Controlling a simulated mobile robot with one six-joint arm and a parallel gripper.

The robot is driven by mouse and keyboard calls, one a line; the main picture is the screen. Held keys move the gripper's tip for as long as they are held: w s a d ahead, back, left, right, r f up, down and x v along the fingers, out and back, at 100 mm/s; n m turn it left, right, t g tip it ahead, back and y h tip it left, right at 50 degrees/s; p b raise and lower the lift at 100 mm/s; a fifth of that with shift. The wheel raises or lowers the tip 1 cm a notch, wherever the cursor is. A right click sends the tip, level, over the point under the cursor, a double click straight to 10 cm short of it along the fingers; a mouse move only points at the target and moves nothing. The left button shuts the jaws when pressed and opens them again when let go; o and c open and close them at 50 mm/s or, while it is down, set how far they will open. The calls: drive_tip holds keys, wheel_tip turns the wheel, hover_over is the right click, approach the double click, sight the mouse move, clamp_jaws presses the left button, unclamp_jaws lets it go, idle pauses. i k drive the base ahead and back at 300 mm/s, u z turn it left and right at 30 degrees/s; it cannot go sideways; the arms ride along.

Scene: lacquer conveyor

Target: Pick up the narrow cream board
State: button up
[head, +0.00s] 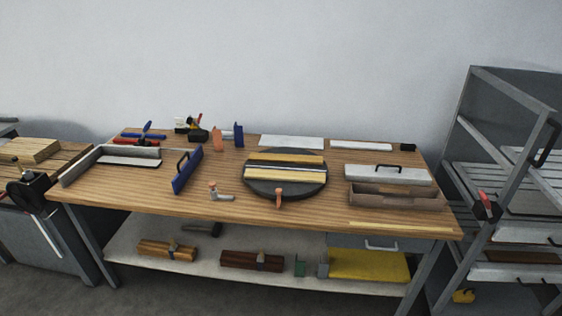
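Several pale boards could be the narrow cream board, and I cannot tell which it is. A narrow off-white board (361,146) lies flat at the back right, beside a wider white board (291,142). A very thin cream strip (400,226) lies along the front right edge. My gripper is not in view.
The wooden bench (130,186) also bears a grey corner fence (82,166), a blue handled tool (187,170), a lidded tray (388,174) and an open brown tray (397,197). A metal rack (465,125) stands at right. The bench's front left is mostly clear.

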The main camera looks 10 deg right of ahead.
sight(256, 174)
drive_tip(key=k, duration=1.35)
drive_tip(key=u, duration=0.25)
drive_tip(key=i, duration=1.05)
drive_tip(key=u, duration=0.7)
drive_tip(key=i, duration=0.6)
drive_tip(key=u, duration=0.25)
